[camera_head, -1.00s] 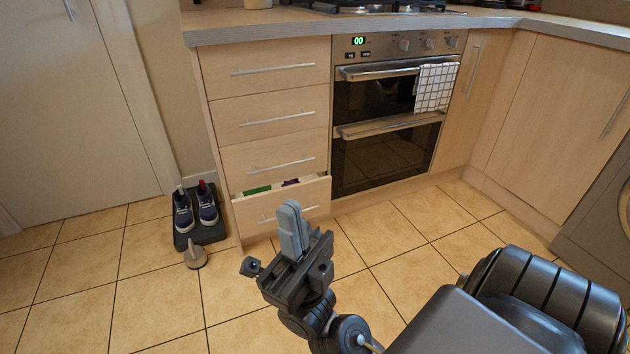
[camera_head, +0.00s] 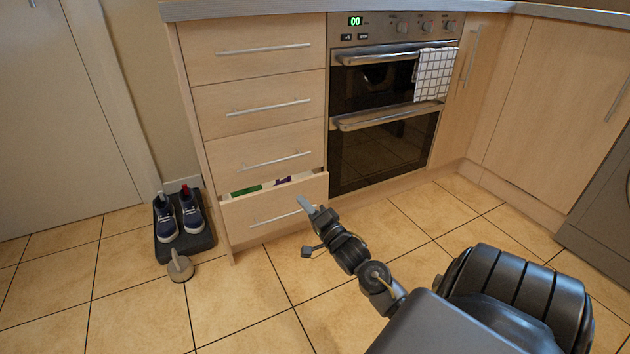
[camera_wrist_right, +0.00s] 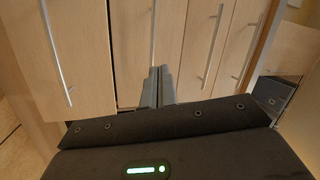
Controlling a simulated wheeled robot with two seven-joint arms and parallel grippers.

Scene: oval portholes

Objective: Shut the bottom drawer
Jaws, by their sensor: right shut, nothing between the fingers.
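The bottom drawer (camera_head: 285,207) of the pale wood unit stands partly open, with green, white and purple things showing inside. Its bar handle (camera_head: 275,218) runs across the front. My right gripper (camera_head: 306,205) is shut and empty, its fingertips in front of the drawer face near the handle's right end. I cannot tell whether they touch it. The right wrist view shows the shut fingers (camera_wrist_right: 159,87) pointing at the drawer fronts, with a large front and handle (camera_wrist_right: 56,52) at the left, likely the bottom drawer. My left gripper is out of view.
Three shut drawers (camera_head: 255,105) are above. The oven (camera_head: 385,150) with a checked towel (camera_head: 434,75) is to the right. Shoes (camera_head: 180,214) on a dark mat (camera_head: 187,244) and a doorstop-like object (camera_head: 180,267) lie left. The tiled floor in front is clear.

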